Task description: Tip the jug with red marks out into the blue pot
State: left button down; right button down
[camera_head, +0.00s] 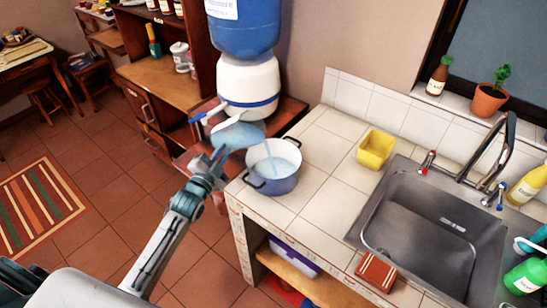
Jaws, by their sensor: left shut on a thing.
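The blue pot (278,186) stands on the tiled counter near its left corner, with a pale inside and two dark handles. My left gripper (218,158) is shut on a pale blue, see-through jug (238,134) just left of the pot. The jug is tilted, with its mouth towards the pot, and a thin pale blue stream runs down into the pot. Pale liquid shows inside the pot. Red marks on the jug cannot be made out. My right gripper is not in view.
A water dispenser (249,85) with a blue bottle stands behind the jug, close to it. A yellow container (376,149) and a steel sink (430,232) lie to the right. A brown-red sponge or cloth (376,272) is at the front edge. Bare tiles surround the pot's right side.

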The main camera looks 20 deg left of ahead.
pick_arm(q)
jog(key=shift+r+m+b, duration=0.15)
jog(key=shift+m+b, duration=0.4)
jog(key=shift+m, duration=0.45)
dwell(3.1)
jog(key=shift+d+r+m, duration=0.1)
jog(key=shift+r+m, duration=0.6)
jog(key=shift+m, duration=0.3)
dwell(2.5)
jog(key=shift+d, duration=0.15)
